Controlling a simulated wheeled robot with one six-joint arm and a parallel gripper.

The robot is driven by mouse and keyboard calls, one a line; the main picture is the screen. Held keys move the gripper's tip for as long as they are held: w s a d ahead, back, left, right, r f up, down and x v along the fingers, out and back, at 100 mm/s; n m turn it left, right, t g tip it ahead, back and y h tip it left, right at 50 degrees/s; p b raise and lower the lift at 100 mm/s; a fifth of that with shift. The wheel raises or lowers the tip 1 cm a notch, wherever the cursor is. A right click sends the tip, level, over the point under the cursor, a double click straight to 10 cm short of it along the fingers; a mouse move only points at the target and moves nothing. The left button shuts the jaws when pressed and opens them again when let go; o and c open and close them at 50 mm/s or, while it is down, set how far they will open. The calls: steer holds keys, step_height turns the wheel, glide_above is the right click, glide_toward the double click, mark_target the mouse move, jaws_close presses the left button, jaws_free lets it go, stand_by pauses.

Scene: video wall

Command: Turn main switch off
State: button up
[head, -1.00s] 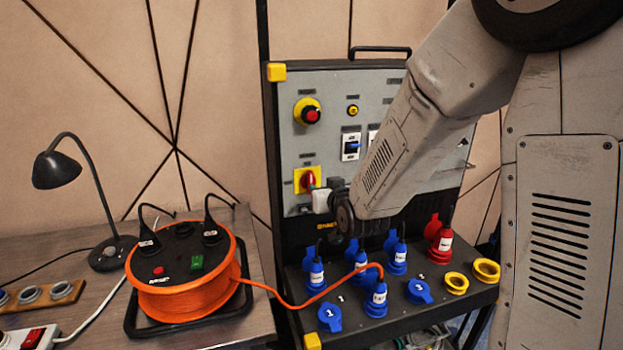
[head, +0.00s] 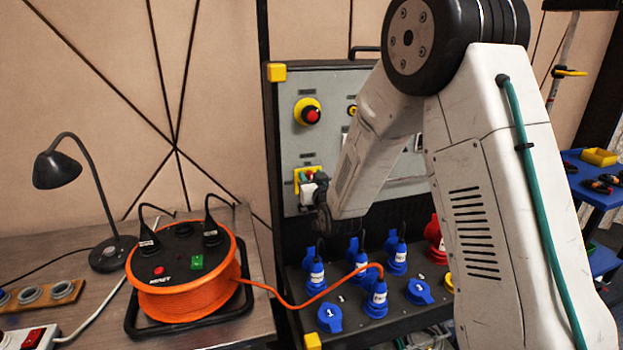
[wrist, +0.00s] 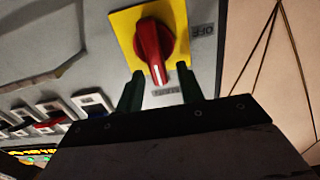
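The main switch is a red rotary knob (wrist: 154,45) on a yellow plate (wrist: 178,14). Its pointer end faces the lower label in the wrist view, and an OFF label (wrist: 203,31) sits to the right of the plate, upside down. My gripper (wrist: 160,72) is open, its green fingers spread on either side of the knob's pointer end. I see gaps beside the knob; contact cannot be told. In the head view my gripper (head: 308,177) is at the yellow plate (head: 297,175) and hides most of the knob.
A red button on a yellow base (head: 309,112) is above the switch. Blue sockets and plugs (head: 376,300) fill the ledge below. An orange cable reel (head: 185,295) and a black lamp (head: 58,169) stand on the bench at left.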

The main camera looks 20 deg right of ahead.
jaws_close()
